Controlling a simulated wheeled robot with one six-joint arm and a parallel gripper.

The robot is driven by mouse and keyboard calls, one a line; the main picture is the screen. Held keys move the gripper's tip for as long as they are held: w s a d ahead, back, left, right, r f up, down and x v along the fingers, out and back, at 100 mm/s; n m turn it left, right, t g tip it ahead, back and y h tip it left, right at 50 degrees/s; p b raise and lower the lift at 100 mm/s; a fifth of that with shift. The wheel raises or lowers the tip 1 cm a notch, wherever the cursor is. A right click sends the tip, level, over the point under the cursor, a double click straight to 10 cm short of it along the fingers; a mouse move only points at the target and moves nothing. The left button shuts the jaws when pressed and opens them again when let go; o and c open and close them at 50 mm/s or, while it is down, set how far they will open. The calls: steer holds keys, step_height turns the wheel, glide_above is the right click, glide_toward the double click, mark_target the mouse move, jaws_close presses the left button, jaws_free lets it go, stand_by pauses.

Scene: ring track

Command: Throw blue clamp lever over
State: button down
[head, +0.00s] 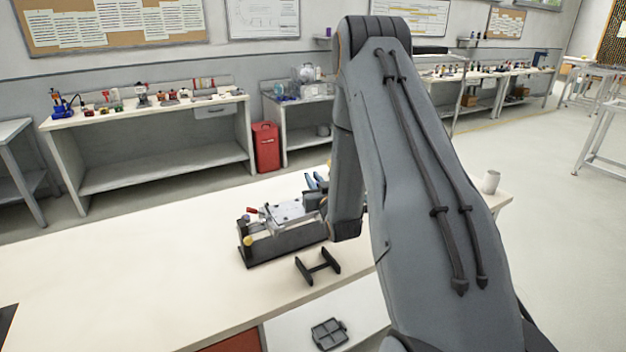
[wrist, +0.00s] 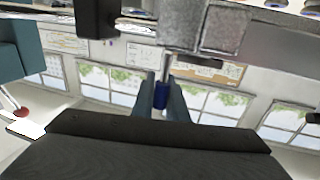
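The clamp fixture (head: 287,215) is a dark base with a light plate on the white bench. The blue clamp lever (wrist: 160,95) shows as a short blue cylinder in the wrist view. My gripper (wrist: 162,85) has its two blue-grey fingers on either side of this blue grip. The gap at the grip is very narrow, and I cannot tell whether the fingers press on it. In the head view my gripper (head: 314,181) is at the fixture's back right, partly behind my arm. The lever cannot be made out there.
A red lever (head: 252,210) and a yellow knob (head: 248,241) sit at the fixture's left end. A dark H-shaped part (head: 318,266) lies in front. A dark tray (head: 329,333) is lower down. A white cup (head: 491,181) stands to the right.

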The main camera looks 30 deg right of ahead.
steer(key=shift+d, duration=0.1)
steer(key=shift+d+f+m+g+y+b, duration=0.25)
steer(key=shift+d+f+m+b, duration=0.3)
steer(key=shift+m, duration=1.15)
steer(key=shift+d+f+m+g+y+b, duration=0.3)
steer(key=shift+d+f+m, duration=0.35)
steer(key=shift+m, duration=1.05)
steer(key=shift+d+f+m+g+y+b, duration=0.35)
steer(key=shift+d+m, duration=0.45)
steer(key=shift+m, duration=0.9)
steer(key=c, duration=1.7)
jaws_free()
steer(key=shift+c, duration=0.2)
